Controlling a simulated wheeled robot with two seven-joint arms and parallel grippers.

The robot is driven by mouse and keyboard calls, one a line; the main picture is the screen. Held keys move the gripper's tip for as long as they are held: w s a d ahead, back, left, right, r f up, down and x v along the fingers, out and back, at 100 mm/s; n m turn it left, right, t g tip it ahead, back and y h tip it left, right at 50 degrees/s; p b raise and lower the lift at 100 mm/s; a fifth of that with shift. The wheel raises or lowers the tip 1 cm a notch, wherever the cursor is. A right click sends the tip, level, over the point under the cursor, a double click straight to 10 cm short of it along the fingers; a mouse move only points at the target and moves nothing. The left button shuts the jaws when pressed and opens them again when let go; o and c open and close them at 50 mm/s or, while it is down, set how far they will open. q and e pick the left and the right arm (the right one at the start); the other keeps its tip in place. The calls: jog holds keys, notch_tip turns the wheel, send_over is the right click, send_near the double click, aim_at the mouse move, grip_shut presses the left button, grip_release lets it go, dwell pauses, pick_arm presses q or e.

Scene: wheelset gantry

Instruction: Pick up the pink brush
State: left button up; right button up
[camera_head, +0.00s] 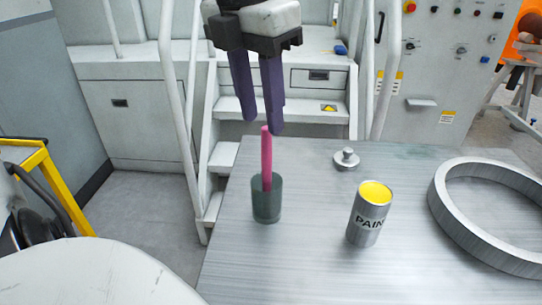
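The pink brush (266,155) stands almost upright in a dark green-grey cup (266,205) on the metal table. Its lower end is hidden inside the cup. My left gripper (262,125) hangs from the top of the view with its two purple fingers pointing down. The fingers are apart with a gap between them, and nothing is held. My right gripper is not in view.
A paint can (367,222) with a yellow top stands right of the cup. A small metal knobbed piece (346,158) and a large metal ring (443,213) are also on the table (300,270). White stairs with handrails (173,80) rise behind. The table front is clear.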

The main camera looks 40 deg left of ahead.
aim_at(265, 128)
pick_arm(q)
jog(key=f, duration=0.4)
jog(key=w+f, duration=0.1)
jog(key=f, duration=0.1)
jog(key=shift+f, duration=0.1)
jog(key=shift+w, duration=0.1)
grip_shut()
